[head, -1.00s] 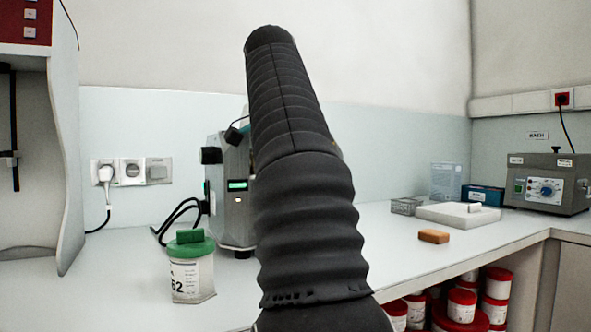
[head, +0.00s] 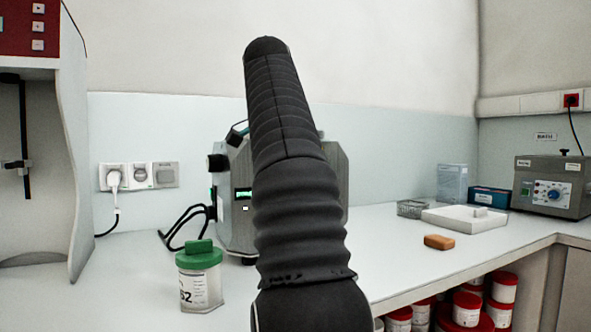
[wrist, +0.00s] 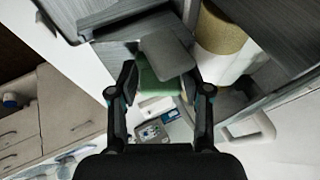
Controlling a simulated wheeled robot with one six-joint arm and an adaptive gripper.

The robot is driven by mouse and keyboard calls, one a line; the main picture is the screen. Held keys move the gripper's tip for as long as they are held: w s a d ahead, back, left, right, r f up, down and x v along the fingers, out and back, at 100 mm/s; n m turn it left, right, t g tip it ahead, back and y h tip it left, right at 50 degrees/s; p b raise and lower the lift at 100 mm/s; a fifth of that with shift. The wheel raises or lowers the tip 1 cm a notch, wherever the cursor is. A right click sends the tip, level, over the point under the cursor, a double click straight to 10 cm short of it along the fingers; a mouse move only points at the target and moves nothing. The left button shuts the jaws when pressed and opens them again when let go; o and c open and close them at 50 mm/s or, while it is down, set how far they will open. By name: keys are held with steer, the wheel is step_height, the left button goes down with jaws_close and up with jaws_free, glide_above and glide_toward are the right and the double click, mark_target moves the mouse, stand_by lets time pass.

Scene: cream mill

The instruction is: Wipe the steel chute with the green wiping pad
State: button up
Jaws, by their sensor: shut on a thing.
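In the wrist view, my gripper (wrist: 160,90) has a finger on each side of the green wiping pad (wrist: 152,82) and is shut on it. The pad is partly covered by a flat grey plate (wrist: 166,54), which may be part of the steel chute; I cannot tell whether pad and plate touch. In the head view my arm hides my gripper, the pad and much of a grey machine (head: 231,227) with a lit green display. The chute cannot be made out there.
A jar (head: 201,289) with a green lid stands left of the machine. An orange block (head: 438,242), a wire basket (head: 411,208), a white slab (head: 462,220) and a control box (head: 552,187) stand to the right. Red-lidded tubs (head: 467,309) are under the bench.

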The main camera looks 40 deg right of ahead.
steer(key=shift+w, duration=0.2)
steer(key=shift+s+a+f+b, duration=0.1)
steer(key=shift+s+f+b, duration=0.45)
steer(key=shift+b, duration=0.15)
steer(key=shift+s+a+f+b, duration=0.15)
steer(key=shift+s+f+b, duration=0.15)
steer(key=shift+s+b, duration=0.3)
steer(key=shift+s+a+f+b, duration=0.1)
steer(key=shift+s+f+b, duration=0.2)
steer(key=shift+s, duration=0.35)
steer(key=shift+s+a+r, duration=0.1)
steer(key=shift+s, duration=0.2)
